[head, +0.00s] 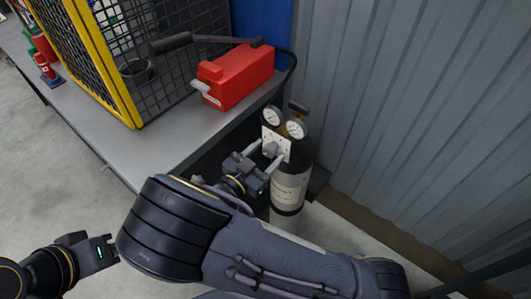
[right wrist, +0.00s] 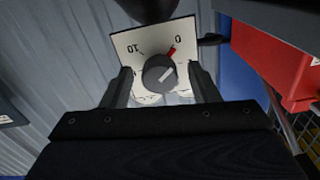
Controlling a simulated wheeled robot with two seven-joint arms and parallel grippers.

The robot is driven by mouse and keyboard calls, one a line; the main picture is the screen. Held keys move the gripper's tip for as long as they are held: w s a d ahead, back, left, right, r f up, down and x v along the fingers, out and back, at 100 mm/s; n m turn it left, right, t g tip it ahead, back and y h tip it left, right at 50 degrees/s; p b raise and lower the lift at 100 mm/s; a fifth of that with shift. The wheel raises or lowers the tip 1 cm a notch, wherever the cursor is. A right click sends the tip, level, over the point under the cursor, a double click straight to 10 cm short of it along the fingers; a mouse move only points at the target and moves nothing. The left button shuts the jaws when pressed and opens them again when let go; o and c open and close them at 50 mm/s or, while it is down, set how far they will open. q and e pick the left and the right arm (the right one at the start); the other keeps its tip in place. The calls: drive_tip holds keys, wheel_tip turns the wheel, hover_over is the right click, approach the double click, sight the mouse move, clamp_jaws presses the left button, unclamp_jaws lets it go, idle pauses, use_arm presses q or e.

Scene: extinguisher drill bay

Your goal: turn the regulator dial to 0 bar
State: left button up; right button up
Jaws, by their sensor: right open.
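The regulator dial is a dark grey round knob (right wrist: 160,73) on a white plate (right wrist: 125,43). In the right wrist view the plate reads upside down, with 10 on the left, 0 on the right and a red mark near the 0. A pale line on the knob slants between lower left and upper right; which end points is unclear.
Two gauges (head: 296,128) stand above the plate. A red hand pump (head: 240,74) lies on the grey bench (head: 180,130) beside a yellow-framed mesh cage (head: 132,110). A corrugated wall (head: 410,100) rises behind the cylinder. The floor at left is clear.

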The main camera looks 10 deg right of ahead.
drive_tip(key=c, duration=1)
drive_tip(key=shift+o, duration=0.2)
drive_tip(key=shift+r+n+p, duration=0.2)
drive_tip(key=shift+n+p, duration=0.3)
drive_tip(key=shift+p, duration=0.2)
drive_tip(key=shift+f+n, duration=0.15)
drive_tip(key=shift+n, duration=0.15)
drive_tip(key=o, duration=1)
drive_tip(key=shift+c, duration=0.2)
drive_tip(key=v, duration=0.7)
drive_tip(key=shift+s+a+b, duration=0.25)
drive_tip(key=shift+a+b, duration=0.1)
drive_tip(key=shift+b, duration=0.1)
